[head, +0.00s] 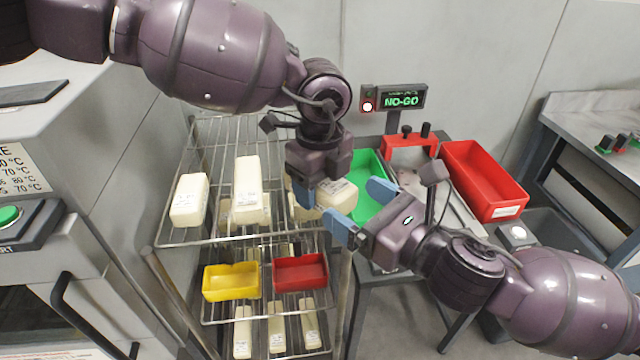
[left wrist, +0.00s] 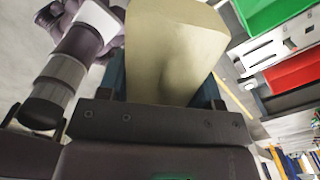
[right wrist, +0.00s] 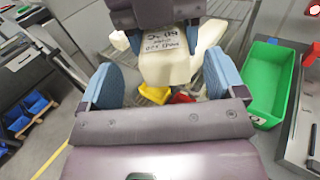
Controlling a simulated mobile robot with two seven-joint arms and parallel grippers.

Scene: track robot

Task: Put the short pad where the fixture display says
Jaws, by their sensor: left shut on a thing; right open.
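A cream pad (head: 338,196) with a printed label is held in my left gripper (head: 318,190), above the right end of the wire rack. It fills the middle of the left wrist view (left wrist: 175,50). In the right wrist view the pad (right wrist: 165,65) has its label facing me, with "80 °C" on it. My right gripper (head: 358,208) is open, its blue fingers pointing at the pad; I cannot tell if they touch it. The fixture display (head: 403,97) reads "NO-GO" in green, with a lit lamp (head: 367,106) at its left.
A green bin (head: 366,178) and a red bin (head: 487,182) flank the fixture (head: 408,146). Cream pads (head: 190,200) stand on the wire rack (head: 215,238). Lower down are a yellow tray (head: 231,282), a small red tray (head: 300,272) and more pads. A grey machine stands at left.

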